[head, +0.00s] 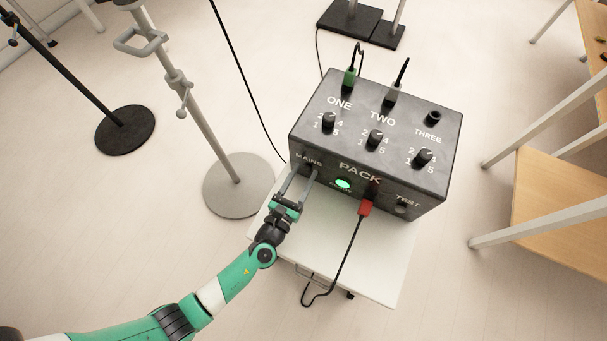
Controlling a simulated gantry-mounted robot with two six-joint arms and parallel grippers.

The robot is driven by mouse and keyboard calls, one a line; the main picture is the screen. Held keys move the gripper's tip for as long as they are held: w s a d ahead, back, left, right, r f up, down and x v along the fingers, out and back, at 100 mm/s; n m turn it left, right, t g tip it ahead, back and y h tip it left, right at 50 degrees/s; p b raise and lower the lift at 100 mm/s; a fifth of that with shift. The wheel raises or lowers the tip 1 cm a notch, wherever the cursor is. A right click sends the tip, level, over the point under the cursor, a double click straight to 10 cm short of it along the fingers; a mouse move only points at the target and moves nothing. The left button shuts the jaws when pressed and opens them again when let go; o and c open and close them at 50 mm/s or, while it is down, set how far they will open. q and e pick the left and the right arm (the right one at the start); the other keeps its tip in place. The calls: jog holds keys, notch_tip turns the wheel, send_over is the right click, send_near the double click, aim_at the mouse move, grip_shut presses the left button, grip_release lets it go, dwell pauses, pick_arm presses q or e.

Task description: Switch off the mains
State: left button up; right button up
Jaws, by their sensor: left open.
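The black power pack (362,140) stands on a white cart top (370,270). On its front face is the label MAINS (308,160), with a small dark switch just below it, partly hidden by my gripper. My left gripper (300,178) is open, its two grey fingers reaching to the front face on either side of the mains switch. I cannot tell whether the fingers touch it. A green light (343,184) glows on the front face. My right gripper is not in view.
A red plug (366,207) with a black cable sits in the front face, right of my gripper. Green (349,79) and grey (392,94) plugs stand in the top. A stand with a round grey base (239,185) is left of the cart; wooden shelves (560,200) are at right.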

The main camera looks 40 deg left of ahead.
pick_arm(q)
jog(key=shift+w, duration=0.35)
grip_shut()
